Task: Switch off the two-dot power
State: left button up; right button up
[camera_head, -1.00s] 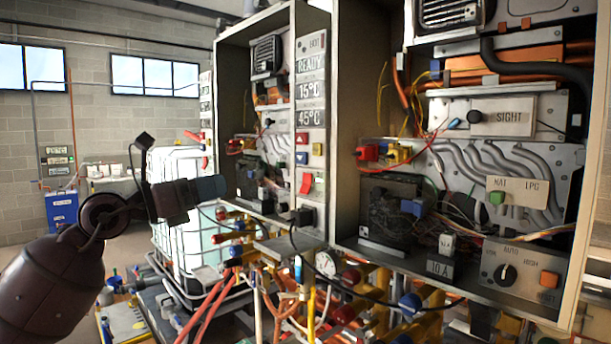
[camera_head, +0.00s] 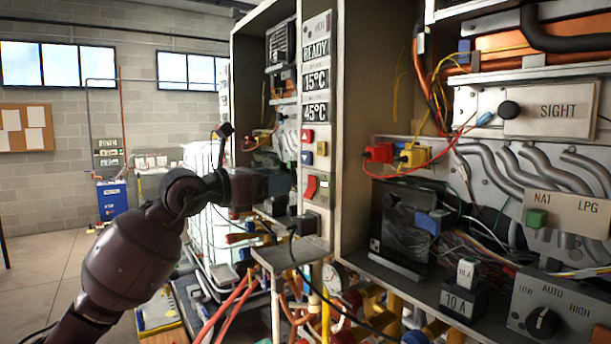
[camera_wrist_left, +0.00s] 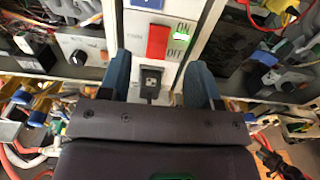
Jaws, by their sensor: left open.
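A red power rocker switch (camera_head: 310,187) sits on the narrow panel between two open heater cabinets. In the left wrist view the red switch (camera_wrist_left: 158,42) lies beside a lit green ON mark, with OFF below it. I cannot make out any dot marks. My left gripper (camera_head: 282,187) is just left of this panel in the head view. In the left wrist view my left gripper (camera_wrist_left: 160,62) is open, its two blue fingers on either side of the panel strip, with nothing between them held. A black plug (camera_wrist_left: 151,82) is below the switch. My right gripper is not in view.
The display panel (camera_head: 316,80) reads READY, 15°C and 45°C. The right cabinet holds wires, pipes and a rotary knob (camera_head: 541,322). Pipes, valves and a gauge (camera_head: 332,278) crowd the space below. Open floor (camera_head: 50,270) lies at the left.

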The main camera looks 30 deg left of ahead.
aim_at(311, 176)
pick_arm(q)
jog(key=p+x, duration=0.1)
jog(key=x, duration=0.6)
jog(key=shift+w+d, duration=0.1)
jog(key=shift+w, duration=0.1)
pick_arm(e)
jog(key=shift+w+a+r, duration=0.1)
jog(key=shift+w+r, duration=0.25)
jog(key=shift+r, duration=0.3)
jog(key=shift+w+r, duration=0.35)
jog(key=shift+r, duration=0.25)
